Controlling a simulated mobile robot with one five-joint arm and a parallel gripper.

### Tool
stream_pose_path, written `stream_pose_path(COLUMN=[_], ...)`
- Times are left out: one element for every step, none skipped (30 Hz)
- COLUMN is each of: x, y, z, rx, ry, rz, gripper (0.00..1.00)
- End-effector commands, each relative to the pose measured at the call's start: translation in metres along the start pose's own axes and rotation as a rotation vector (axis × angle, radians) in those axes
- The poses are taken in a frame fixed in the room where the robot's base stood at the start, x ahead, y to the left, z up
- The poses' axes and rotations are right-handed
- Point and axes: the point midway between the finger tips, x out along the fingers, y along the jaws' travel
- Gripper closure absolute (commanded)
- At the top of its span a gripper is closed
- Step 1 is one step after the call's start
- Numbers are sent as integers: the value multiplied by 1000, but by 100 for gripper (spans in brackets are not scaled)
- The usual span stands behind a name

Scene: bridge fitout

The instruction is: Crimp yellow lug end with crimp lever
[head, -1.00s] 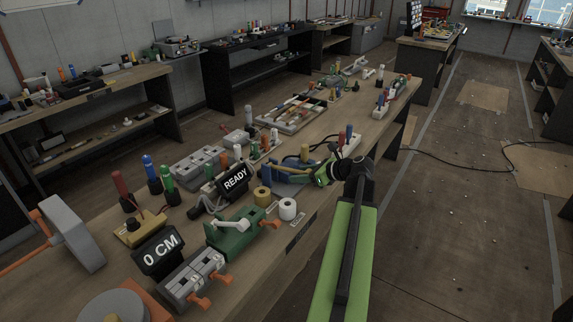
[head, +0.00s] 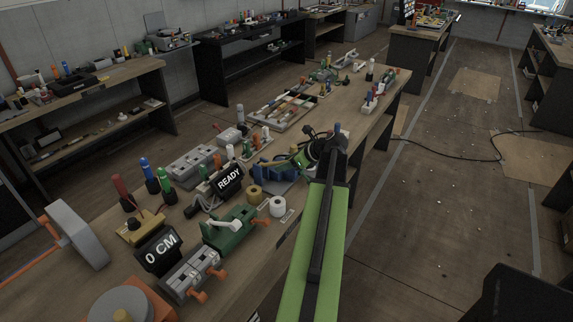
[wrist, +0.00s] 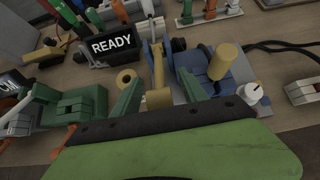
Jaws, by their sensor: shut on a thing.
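My gripper (wrist: 160,94) shows in the wrist view with one green finger on each side of a tan lever grip. The grip belongs to the crimp lever (wrist: 158,68), which stands in a blue bracket (wrist: 148,52). The fingers are shut on the grip. In the head view my gripper (head: 307,158) is at the right end of the blue tool (head: 275,171), and my arm hides part of it. I cannot make out the yellow lug end in either view.
A green hand tool (head: 229,228) and a 0 CM display (head: 160,248) are nearer. A block with a yellow knob (wrist: 222,62) stands right of the lever. The floor to the right is mostly clear.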

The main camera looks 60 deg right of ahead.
Motion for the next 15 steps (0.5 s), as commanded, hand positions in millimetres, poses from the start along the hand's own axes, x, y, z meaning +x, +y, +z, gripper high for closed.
stream_pose_path(x=[0, -1, -1, -1, -1, -1, -1, -1, -1, -2, -2, -2, -2, -2, -2], y=[1, 0, 0, 0, 0, 0, 0, 0, -1, -1, -1, -1, -1, -1, -1], z=[1, 1, 0, 0, 0, 0, 0, 0, 0, 0, -1, -1, -1, -1, -1], rx=[2, 3, 3, 3, 3, 3, 3, 3, 3, 3, 3, 3, 3, 3, 3], ry=[-3, -3, -3, -3, -2, -2, -2, -2, -1, -1, -1, -1, -1, 0, 0], rz=[2, 1, 1, 0, 0, 0, -1, -1, -2, -2, -2, -2, -3, -3, -3], gripper=[100, 100, 100, 100, 45, 40, 36, 32, 28, 28, 28, 28, 28, 28, 28])
